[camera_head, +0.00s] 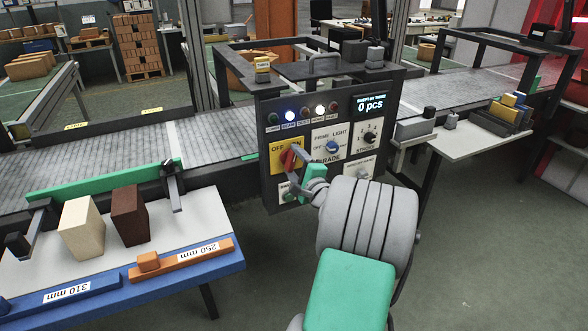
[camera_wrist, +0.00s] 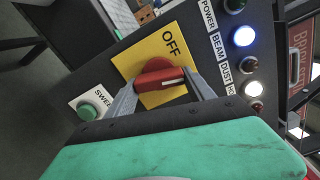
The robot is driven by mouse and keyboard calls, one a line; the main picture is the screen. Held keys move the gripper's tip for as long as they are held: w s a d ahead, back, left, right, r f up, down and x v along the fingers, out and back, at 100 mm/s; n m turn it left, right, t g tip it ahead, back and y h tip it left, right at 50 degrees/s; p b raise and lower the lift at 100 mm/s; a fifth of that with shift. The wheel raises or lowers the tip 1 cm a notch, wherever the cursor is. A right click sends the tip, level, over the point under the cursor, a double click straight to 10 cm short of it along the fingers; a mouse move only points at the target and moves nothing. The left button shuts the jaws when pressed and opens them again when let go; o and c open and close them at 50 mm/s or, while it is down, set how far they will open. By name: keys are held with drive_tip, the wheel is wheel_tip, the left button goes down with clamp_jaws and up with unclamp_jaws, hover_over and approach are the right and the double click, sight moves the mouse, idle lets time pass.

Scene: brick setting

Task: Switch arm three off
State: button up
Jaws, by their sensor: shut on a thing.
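The control panel (camera_head: 318,108) stands beside the conveyor, with a display reading "0 pcs" (camera_head: 371,105). On its left is a yellow plate (camera_head: 277,146) marked OFF and ON, with a red rotary knob (camera_head: 287,158). In the wrist view the yellow plate (camera_wrist: 150,52) shows OFF, and the red knob (camera_wrist: 157,72) has a white mark at its right end. My gripper (camera_head: 294,166) is at this knob; in the wrist view its two fingers (camera_wrist: 160,88) are shut on either side of it. The ON side is hidden in the wrist view.
A green sweep button (camera_wrist: 89,111) sits close to the fingers. Among the indicator lamps, the beam lamp (camera_wrist: 243,36) is lit. A blue-edged table (camera_head: 215,262) with blocks stands left.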

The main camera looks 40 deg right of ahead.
drive_tip(key=n+b, duration=0.3)
drive_tip(key=shift+f+n, duration=0.15)
drive_tip(key=shift+n, duration=0.25)
drive_tip(key=n+b, duration=0.3)
drive_tip(key=b, duration=0.1)
drive_tip(key=shift+n, duration=0.3)
drive_tip(key=n+b, duration=0.3)
drive_tip(key=b, duration=0.1)
drive_tip(key=shift+r+n+b, duration=0.25)
drive_tip(key=shift+n+b, duration=0.5)
drive_tip(key=shift+n, duration=0.05)
drive_tip(key=shift+r, duration=0.1)
drive_tip(key=o, duration=1.4)
drive_tip(key=shift+s, duration=0.1)
